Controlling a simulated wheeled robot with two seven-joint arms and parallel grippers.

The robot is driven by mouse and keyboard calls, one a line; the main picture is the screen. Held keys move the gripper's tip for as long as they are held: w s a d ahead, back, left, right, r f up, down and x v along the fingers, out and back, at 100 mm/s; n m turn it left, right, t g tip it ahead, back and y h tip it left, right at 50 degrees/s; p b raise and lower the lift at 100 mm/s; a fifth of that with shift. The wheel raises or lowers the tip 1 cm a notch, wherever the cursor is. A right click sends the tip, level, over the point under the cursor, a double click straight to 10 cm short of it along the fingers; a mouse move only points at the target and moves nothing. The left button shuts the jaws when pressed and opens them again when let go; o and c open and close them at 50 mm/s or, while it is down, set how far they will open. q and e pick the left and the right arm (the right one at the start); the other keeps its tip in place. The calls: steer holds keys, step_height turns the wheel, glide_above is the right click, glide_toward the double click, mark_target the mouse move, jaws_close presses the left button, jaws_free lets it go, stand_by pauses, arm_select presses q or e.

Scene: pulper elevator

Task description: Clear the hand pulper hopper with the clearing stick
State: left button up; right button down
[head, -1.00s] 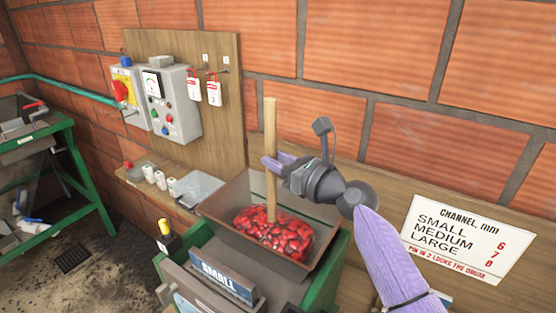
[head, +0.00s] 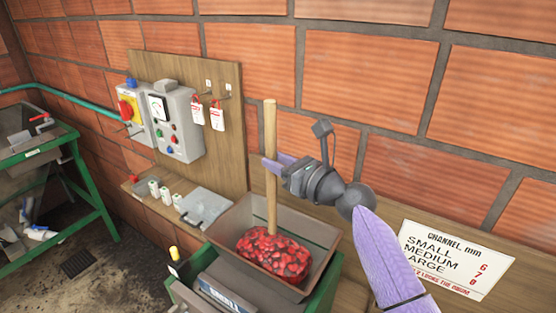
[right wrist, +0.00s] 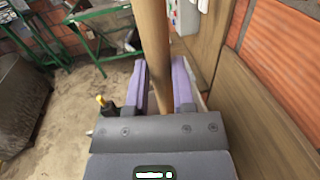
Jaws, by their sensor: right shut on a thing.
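The wooden clearing stick (head: 271,165) stands nearly upright over the hopper. Its lower end meets the heap of red cherries (head: 273,253); whether the tip is buried in them I cannot tell. The hopper (head: 322,240) is an open, grey-brown tray on top of the green hand pulper (head: 328,285). My right gripper (head: 270,163) is shut on the stick at its middle, above the hopper. In the right wrist view the stick (right wrist: 154,45) passes between the two purple fingers (right wrist: 164,85). My left gripper is not in view.
A wooden board carries a control box (head: 172,122) and red-white tags (head: 217,116). A shelf holds small white containers (head: 165,193) and a grey tray (head: 205,208). A green-framed machine (head: 50,160) stands at left. A brick wall and a channel sign (head: 456,258) lie behind my right arm.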

mark_target(275, 132)
steer(key=shift+r+p, duration=2.75)
steer(key=shift+r, duration=0.4)
steer(key=shift+f, duration=0.1)
steer(key=s, duration=1.4)
